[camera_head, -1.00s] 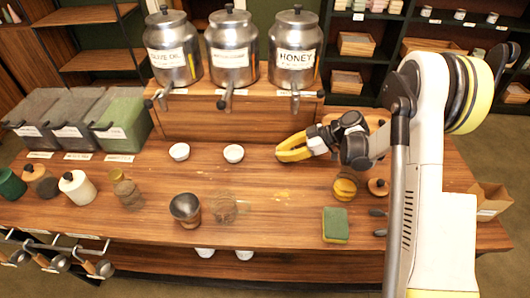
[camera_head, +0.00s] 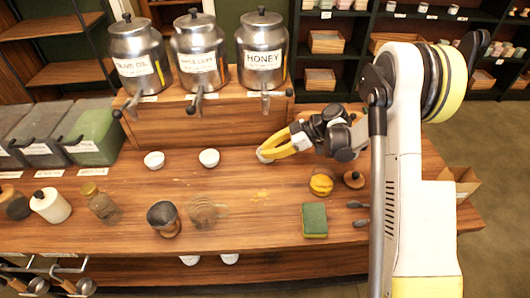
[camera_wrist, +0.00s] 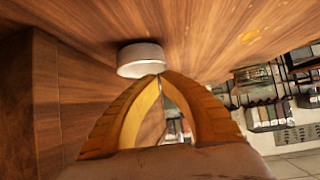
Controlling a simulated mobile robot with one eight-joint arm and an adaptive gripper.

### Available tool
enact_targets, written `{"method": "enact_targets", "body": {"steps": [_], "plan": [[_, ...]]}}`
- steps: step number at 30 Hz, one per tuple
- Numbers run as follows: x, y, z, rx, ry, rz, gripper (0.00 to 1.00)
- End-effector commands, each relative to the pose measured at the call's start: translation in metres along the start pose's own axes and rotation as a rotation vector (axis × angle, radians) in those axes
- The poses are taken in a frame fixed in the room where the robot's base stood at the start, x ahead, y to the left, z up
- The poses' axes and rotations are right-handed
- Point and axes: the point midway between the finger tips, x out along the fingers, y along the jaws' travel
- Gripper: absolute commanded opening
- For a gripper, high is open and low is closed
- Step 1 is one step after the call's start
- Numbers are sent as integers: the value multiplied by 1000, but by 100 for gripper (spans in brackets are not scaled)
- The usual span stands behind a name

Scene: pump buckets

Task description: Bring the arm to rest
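My gripper (camera_head: 262,156), with yellow fingers, is low over the right half of the wooden counter (camera_head: 270,215). It is in front of the honey pump bucket and to the right of the white bowls. In the wrist view the two fingertips (camera_wrist: 160,76) meet, with an open gap between the fingers further back. I see nothing held between them. A white bowl (camera_wrist: 140,60) shows just beyond the tips there; I cannot tell whether they touch it. My arm reaches in from the right side, bent at the elbow.

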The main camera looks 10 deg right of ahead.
Motion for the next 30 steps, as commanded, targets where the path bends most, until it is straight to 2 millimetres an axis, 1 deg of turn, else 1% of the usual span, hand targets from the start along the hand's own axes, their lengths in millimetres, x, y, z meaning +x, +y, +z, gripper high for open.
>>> {"method": "enact_targets", "body": {"steps": [1,6,9,12,15,19,23,26,29,30], "plan": [[-14,1,4,5,0,6,0],[-49,1,27,5,1,6,0],[-66,1,40,4,1,6,0],[-79,1,50,3,1,4,0],[-87,0,56,2,1,3,0],[-91,0,60,2,1,2,0],[-92,0,60,4,-1,2,0],[-96,0,50,37,-23,11,0],[-107,-3,26,120,-74,36,0],[-113,-6,14,167,-104,52,0]]}}
